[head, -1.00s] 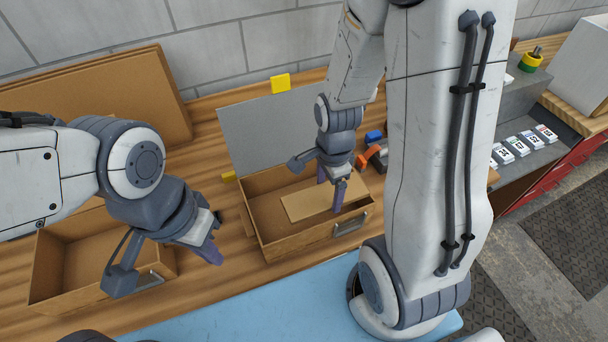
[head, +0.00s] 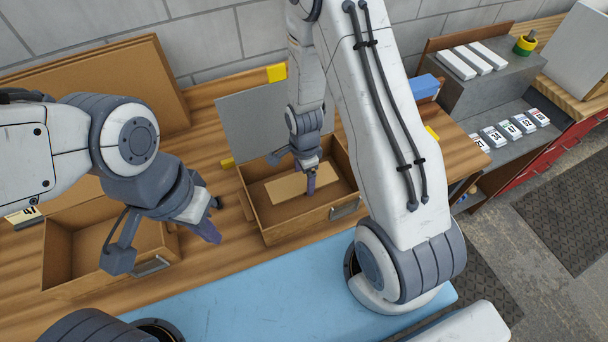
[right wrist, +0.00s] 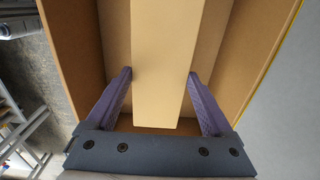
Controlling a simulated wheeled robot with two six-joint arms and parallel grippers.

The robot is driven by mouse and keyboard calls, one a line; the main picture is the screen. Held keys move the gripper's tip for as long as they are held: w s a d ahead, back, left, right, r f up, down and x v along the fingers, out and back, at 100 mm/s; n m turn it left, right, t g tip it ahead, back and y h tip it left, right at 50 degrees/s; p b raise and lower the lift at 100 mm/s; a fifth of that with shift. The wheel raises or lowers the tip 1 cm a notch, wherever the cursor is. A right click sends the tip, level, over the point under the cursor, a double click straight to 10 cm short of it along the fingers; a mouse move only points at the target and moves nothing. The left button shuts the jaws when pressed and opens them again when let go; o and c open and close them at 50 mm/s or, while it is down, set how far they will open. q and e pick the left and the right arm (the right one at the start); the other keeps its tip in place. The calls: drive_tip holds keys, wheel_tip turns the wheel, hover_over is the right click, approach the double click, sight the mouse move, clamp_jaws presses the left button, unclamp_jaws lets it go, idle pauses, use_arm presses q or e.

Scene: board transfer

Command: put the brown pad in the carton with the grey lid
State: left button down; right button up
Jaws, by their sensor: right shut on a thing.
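The carton with the grey lid (head: 316,227) stands open mid-table, its grey lid (head: 245,115) raised at the back. The brown pad (head: 283,190) is inside its walls. My right gripper (head: 309,183) reaches down into the carton and is shut on the pad. In the right wrist view the pad (right wrist: 165,60) runs between the two purple fingers, with carton walls around it. I cannot tell whether the pad touches the carton floor. My left gripper (head: 210,225) hangs left of this carton, apart from it; its finger gap is not clear.
A second open carton (head: 110,281) stands at the left, under my left arm. Brown boards (head: 100,85) lean against the wall behind. A grey shelf unit with numbered cards (head: 510,130) is at the right. A blue mat (head: 235,305) lies in front.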

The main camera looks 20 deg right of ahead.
sight(304, 180)
drive_tip(key=shift+f+b, duration=0.5)
drive_tip(key=shift+f, duration=0.1)
drive_tip(key=o, duration=1.1)
drive_tip(key=shift+r+p, duration=0.65)
drive_tip(key=shift+r, duration=0.1)
drive_tip(key=shift+w+r+b, duration=0.1)
drive_tip(key=shift+r+b, duration=0.15)
drive_tip(key=shift+b, duration=0.05)
wheel_tip(304, 180, up, 11)
drive_tip(key=b, duration=0.2)
drive_tip(key=s+a+r+n, duration=0.3)
drive_tip(key=s+n, duration=0.3)
drive_tip(key=n, duration=0.2)
drive_tip(key=s+a+r+n, duration=0.3)
drive_tip(key=s+a+n, duration=0.2)
drive_tip(key=n, duration=0.3)
drive_tip(key=s+a+r+n+y, duration=0.1)
drive_tip(key=s+a+r+n, duration=0.3)
drive_tip(key=s+n, duration=0.3)
drive_tip(key=shift+s+a+n, duration=0.2)
drive_tip(key=shift+a+n, duration=0.4)
drive_tip(key=shift+n, duration=0.4)
